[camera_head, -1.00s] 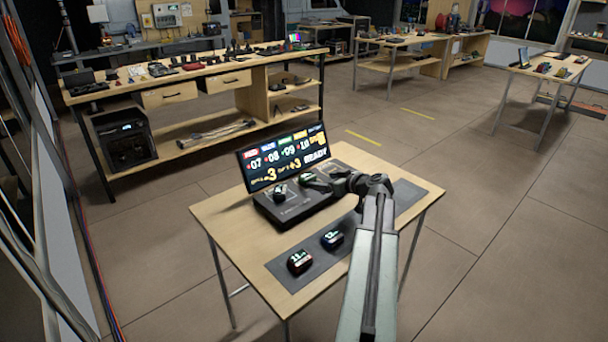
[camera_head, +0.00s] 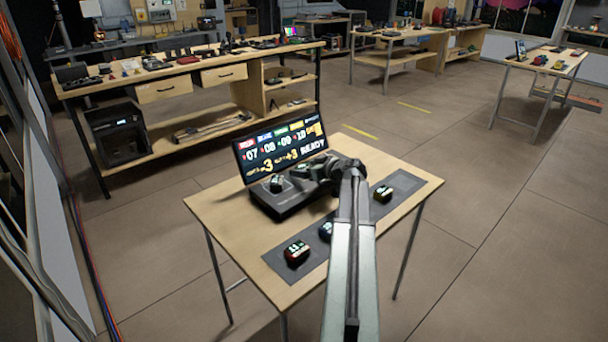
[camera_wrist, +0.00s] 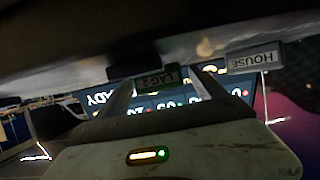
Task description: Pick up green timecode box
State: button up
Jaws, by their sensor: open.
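A low dark dock unit (camera_head: 290,202) stands on a small wooden table (camera_head: 222,215), in front of a lit screen (camera_head: 280,148). A small box (camera_head: 277,184) sits on its left part. A second box (camera_head: 301,171) beside it is partly covered by my gripper (camera_head: 322,168). In the wrist view a dark green-faced box (camera_wrist: 158,79) labelled something like "LAG 2" shows between the two spread fingers of my gripper (camera_wrist: 166,88). The fingers are open; whether they touch it I cannot tell.
A dark mat (camera_head: 405,181) along the table's front holds a red-trimmed box (camera_head: 297,251), a bluish box (camera_head: 326,230) partly behind my arm, and a yellowish box (camera_head: 383,193). In the wrist view a box labelled "HOUSE" (camera_wrist: 254,60) is at right. A workbench (camera_head: 185,68) stands behind.

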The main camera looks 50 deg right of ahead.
aim_at(306, 167)
jog(key=c, duration=1.7)
jog(key=shift+r, duration=0.2)
jog(key=shift+r+p, duration=0.3)
jog(key=shift+p, duration=0.15)
notch_tip(306, 167, up, 3)
jog(key=p, duration=0.3)
jog(key=shift+r, duration=0.1)
jog(key=s+d+p, duration=0.1)
jog(key=s+d, duration=0.2)
jog(key=s, duration=1.2)
jog(key=shift+s+r, duration=0.35)
jog(key=shift+r, duration=0.1)
